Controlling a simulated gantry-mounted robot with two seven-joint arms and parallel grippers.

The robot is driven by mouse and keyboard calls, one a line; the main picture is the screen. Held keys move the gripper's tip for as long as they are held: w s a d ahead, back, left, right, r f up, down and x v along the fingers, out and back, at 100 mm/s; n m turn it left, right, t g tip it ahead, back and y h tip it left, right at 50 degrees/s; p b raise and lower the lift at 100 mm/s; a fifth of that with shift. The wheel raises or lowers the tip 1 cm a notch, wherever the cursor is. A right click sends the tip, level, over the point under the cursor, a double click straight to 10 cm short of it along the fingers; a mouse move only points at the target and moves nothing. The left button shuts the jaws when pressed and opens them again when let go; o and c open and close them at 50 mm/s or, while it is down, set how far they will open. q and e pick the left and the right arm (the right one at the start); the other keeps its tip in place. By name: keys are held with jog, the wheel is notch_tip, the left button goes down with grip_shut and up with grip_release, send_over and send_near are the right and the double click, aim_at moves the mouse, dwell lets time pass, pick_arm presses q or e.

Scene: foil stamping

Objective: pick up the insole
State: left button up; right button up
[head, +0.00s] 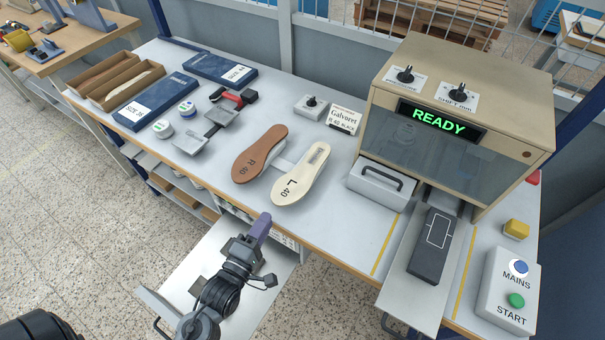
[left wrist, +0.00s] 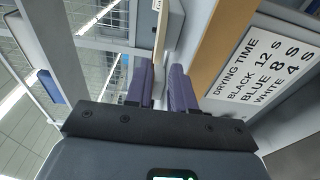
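Two insoles lie side by side on the bench: a brown one (head: 260,154) marked R 40 and a cream one (head: 302,175) marked L 40, with its heel near the front edge. My left gripper (head: 262,226), with purple fingers, is at the bench's front edge, just short of the cream insole's heel. In the left wrist view the fingers (left wrist: 161,88) are apart, with nothing held between them. A thin, pale, edge-on piece, apparently an insole (left wrist: 159,38), lies ahead of the finger gap. My right gripper is not in view.
The stamping machine (head: 462,120) reads READY, with a dark bed (head: 432,247) in front. A drying-time label (left wrist: 265,65) shows beside the fingers. A MAINS/START box (head: 508,290) is right.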

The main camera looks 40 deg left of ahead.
aim_at(278, 198)
pick_arm(q)
jog(key=shift+w+a+r+b, duration=0.1)
jog(key=shift+w+a+b, duration=0.15)
jog(key=shift+w, duration=1.15)
jog(key=shift+w+a+f+b, duration=0.15)
jog(key=shift+w+a, duration=0.15)
jog(key=shift+w, duration=1.05)
jog(key=shift+w+a+r+b, duration=0.2)
jog(key=shift+w+a, duration=0.1)
jog(key=shift+w, duration=1.1)
jog(key=shift+c, duration=0.3)
grip_shut()
